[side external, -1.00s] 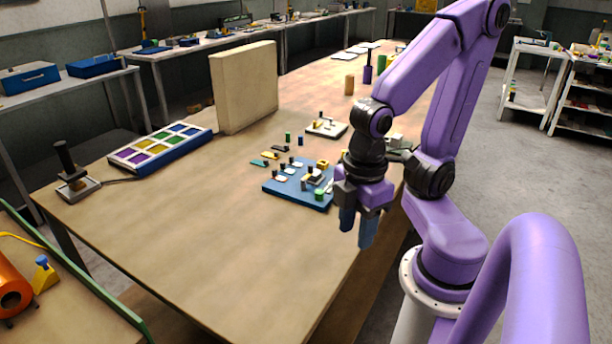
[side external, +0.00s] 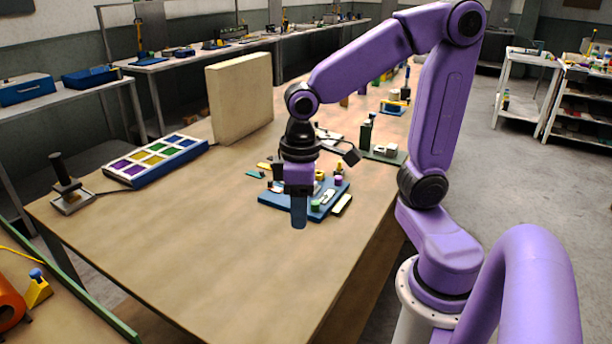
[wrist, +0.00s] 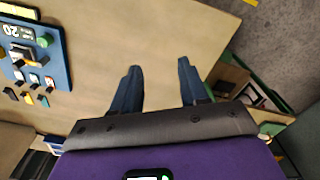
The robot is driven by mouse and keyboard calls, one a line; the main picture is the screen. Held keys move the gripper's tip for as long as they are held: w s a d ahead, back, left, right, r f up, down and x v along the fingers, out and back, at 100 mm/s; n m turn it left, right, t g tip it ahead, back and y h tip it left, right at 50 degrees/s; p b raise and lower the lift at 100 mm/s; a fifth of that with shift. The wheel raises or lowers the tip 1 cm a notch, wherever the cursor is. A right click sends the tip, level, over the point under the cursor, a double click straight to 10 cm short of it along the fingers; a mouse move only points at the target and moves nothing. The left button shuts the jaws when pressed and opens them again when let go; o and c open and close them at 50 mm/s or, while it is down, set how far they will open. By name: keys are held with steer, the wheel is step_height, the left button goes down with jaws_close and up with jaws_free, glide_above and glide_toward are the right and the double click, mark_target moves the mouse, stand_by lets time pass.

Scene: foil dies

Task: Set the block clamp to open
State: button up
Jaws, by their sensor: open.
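My gripper (side external: 299,214) is open and empty, pointing down in front of the board in the side view. In the wrist view its two fingers (wrist: 158,66) stand apart over bare table, to the right of the board.
A beige upright panel (side external: 240,97) stands behind. A tray of coloured cells (side external: 157,160) and a dark-handled lever on a base (side external: 66,180) stand at the left. A dark green plate with a post (side external: 384,156) lies behind the board. The table's front left is clear.

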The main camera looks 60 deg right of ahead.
steer(key=w+d+r+m, duration=0.2)
steer(key=w+d+m, duration=0.9)
steer(key=w, duration=0.4)
steer(key=w+d+m, duration=0.2)
steer(key=d+m, duration=0.7)
steer(key=d, duration=1.3)
step_height(320, 180, down, 17)
steer(key=shift+w+f, duration=0.15)
steer(key=shift+f, duration=0.05)
jaws_close()
